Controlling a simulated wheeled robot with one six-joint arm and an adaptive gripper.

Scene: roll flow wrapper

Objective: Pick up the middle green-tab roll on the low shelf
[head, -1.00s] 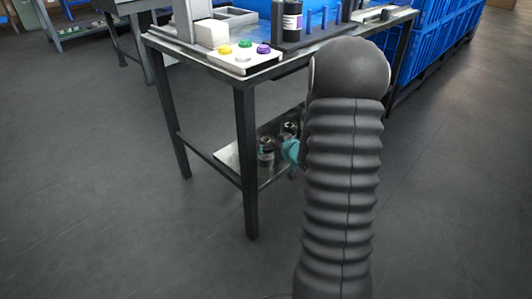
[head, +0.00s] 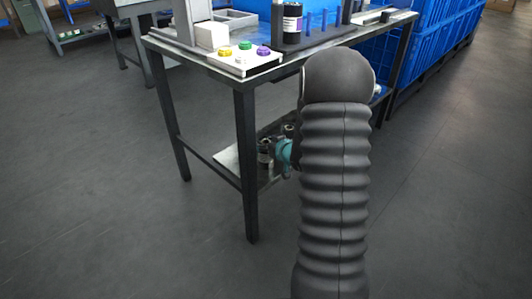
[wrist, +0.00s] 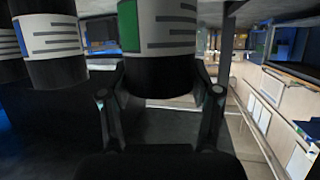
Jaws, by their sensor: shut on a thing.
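The green-tab roll (wrist: 162,40) stands between my gripper's fingers in the wrist view. It has a white label with grey lines, a green tab and a black lower part. My gripper (wrist: 161,98) is shut on this roll near its black lower part. Whether the roll touches the shelf is unclear. A blue-tab roll (wrist: 55,42) is close by on the left, with another roll (wrist: 10,65) at the edge. In the head view, the low shelf (head: 226,158) shows under the table, and my arm hides most of the gripper and rolls.
The table (head: 245,85) has a dark leg near the shelf's front corner. Its top carries a button panel (head: 243,58) and a dark roll (head: 292,20). Blue crates (head: 425,45) stand at the right.

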